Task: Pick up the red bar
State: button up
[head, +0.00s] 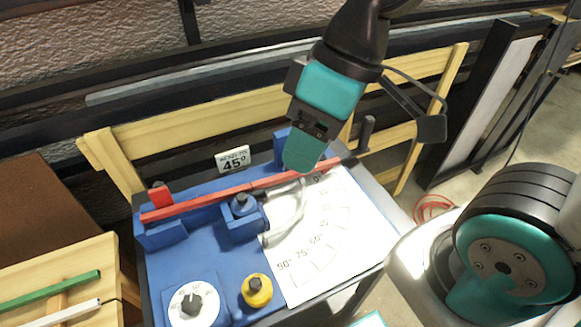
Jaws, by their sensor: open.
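The red bar (213,198) is a long thin lath in the head view. It lies straight across the back of a blue bending fixture (186,254), resting on the blue blocks. Its right part runs behind or under my gripper (303,157), which points down over the bar from above. My gripper is open, but its gap is hard to see from this side. I cannot tell whether it touches the bar.
A white sheet with an angle scale (320,235), a white dial (194,303) and a yellow knob (257,290) are on the fixture. A "45°" sign (233,160) stands behind. A green bar (51,290) and a white bar (55,315) lie on wood at left.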

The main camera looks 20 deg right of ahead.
jog(key=w+d+f+n, duration=0.2)
jog(key=w+f, duration=0.1)
jog(key=w, duration=0.3)
jog(key=w+d+f+n, duration=0.2)
jog(key=w+n, duration=0.1)
jog(key=w, duration=0.3)
jog(key=n, duration=0.5)
send_near(278, 177)
jog(key=p+x, duration=0.1)
jog(key=x, duration=0.3)
jog(key=shift+f, duration=0.3)
jog(key=shift+p+x, duration=0.55)
jog(key=shift+x, duration=2.3)
grip_shut()
